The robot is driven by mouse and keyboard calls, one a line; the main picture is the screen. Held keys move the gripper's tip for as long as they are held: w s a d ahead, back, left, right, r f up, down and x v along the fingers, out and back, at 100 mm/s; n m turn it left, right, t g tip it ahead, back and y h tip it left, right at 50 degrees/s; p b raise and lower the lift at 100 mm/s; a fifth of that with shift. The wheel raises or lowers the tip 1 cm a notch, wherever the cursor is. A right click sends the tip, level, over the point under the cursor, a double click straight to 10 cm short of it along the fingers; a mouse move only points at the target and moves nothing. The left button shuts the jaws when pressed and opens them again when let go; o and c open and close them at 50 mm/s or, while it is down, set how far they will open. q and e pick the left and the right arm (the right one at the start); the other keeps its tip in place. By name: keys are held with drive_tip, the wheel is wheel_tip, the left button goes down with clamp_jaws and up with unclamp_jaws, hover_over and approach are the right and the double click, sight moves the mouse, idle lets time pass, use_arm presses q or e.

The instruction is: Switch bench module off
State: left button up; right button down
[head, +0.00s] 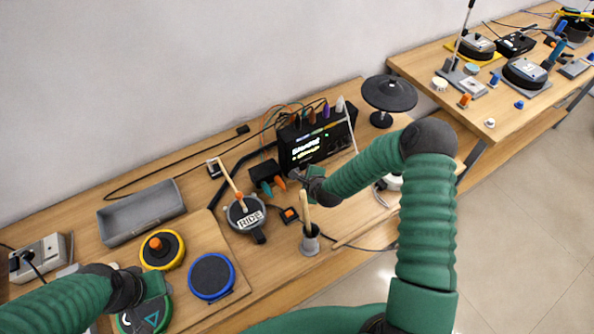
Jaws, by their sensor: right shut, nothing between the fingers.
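The bench module (316,142) is a black box at the back of the near table. Its front screen is lit with bright text, and several coloured plugs stand along its top. My right gripper (296,174) is shut and empty, just in front of the module's lower left part. I cannot tell whether it touches the module. My left arm comes in at the lower left and ends over the green-rimmed pad (154,318); its fingers cannot be made out there.
A small black box (262,172) with coloured plugs sits left of my right gripper. A RIDE pad (245,214), a cup with a wooden stick (310,243), a grey tray (142,212), blue (211,277) and yellow (162,255) rimmed pads and a black cymbal pad (389,93) stand around. Cables cross the table.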

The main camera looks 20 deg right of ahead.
drive_tip(key=shift+w, duration=0.15)
idle(0.4)
drive_tip(key=shift+w+a, duration=0.1)
drive_tip(key=shift+w, duration=0.15)
drive_tip(key=shift+w, duration=0.4)
idle(0.5)
drive_tip(key=shift+s, duration=0.1)
drive_tip(key=shift+s+r, duration=0.1)
drive_tip(key=shift+s, duration=0.65)
drive_tip(key=shift+s+d, duration=0.2)
drive_tip(key=shift+s, duration=0.8)
drive_tip(key=shift+s+d, duration=0.15)
drive_tip(key=shift+s, duration=0.8)
drive_tip(key=shift+s+d, duration=0.2)
drive_tip(key=shift+s, duration=0.8)
drive_tip(key=shift+s, duration=0.1)
